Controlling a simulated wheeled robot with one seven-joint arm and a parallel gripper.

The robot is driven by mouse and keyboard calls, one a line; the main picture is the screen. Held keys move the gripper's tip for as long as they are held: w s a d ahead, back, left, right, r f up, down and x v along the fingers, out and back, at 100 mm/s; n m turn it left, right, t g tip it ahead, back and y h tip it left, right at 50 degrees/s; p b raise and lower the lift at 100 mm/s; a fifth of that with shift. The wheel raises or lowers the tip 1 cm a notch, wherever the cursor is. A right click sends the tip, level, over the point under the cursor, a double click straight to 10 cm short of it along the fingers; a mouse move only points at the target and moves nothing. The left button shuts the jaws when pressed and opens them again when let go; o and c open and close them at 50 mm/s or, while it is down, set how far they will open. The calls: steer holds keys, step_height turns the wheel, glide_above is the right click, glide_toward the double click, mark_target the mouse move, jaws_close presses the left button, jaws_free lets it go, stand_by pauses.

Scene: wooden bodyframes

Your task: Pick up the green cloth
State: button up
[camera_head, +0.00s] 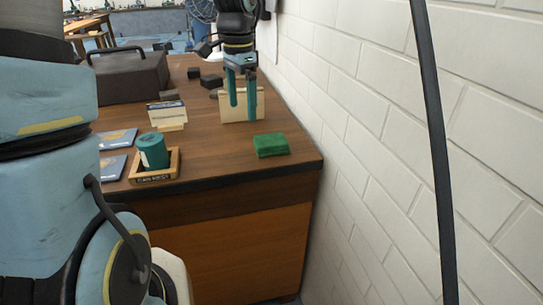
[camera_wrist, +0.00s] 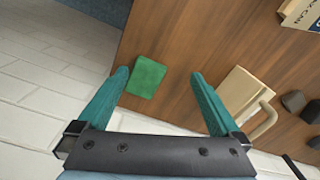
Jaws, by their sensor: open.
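The green cloth (camera_head: 271,145) is a small folded pad lying flat on the wooden desk near its front right corner, beside the white wall. In the wrist view the cloth (camera_wrist: 146,77) lies beyond the fingertips, between them but nearer the left finger. My gripper (camera_head: 242,105) is open and empty, with teal fingers pointing down. In the head view it is above the desk, farther back than the cloth and in front of a cream wooden piece. In the wrist view my gripper (camera_wrist: 159,75) shows both fingers spread wide, apart from the cloth.
The wooden desk (camera_head: 215,160) meets the white brick wall (camera_head: 400,120) on the right. A teal cylinder (camera_head: 153,151) stands in a wooden tray (camera_head: 174,166) left of the cloth. A cream wooden piece with a handle (camera_wrist: 240,92) and dark blocks (camera_head: 211,81) lie farther back.

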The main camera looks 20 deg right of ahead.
steer(key=d+m, duration=0.4)
steer(key=d, duration=0.4)
glide_above(272, 139)
step_height(272, 139, down, 4)
steer(key=shift+d+f, duration=0.1)
steer(key=shift+a+f+p, duration=0.2)
steer(key=shift+f+p, duration=0.6)
steer(key=shift+f, duration=2.15)
steer(key=shift+c, duration=0.2)
steer(key=c, duration=1)
steer(key=shift+c, duration=0.2)
steer(key=shift+r, duration=0.15)
step_height(272, 139, up, 10)
steer(key=b, duration=0.1)
steer(key=shift+b, duration=0.4)
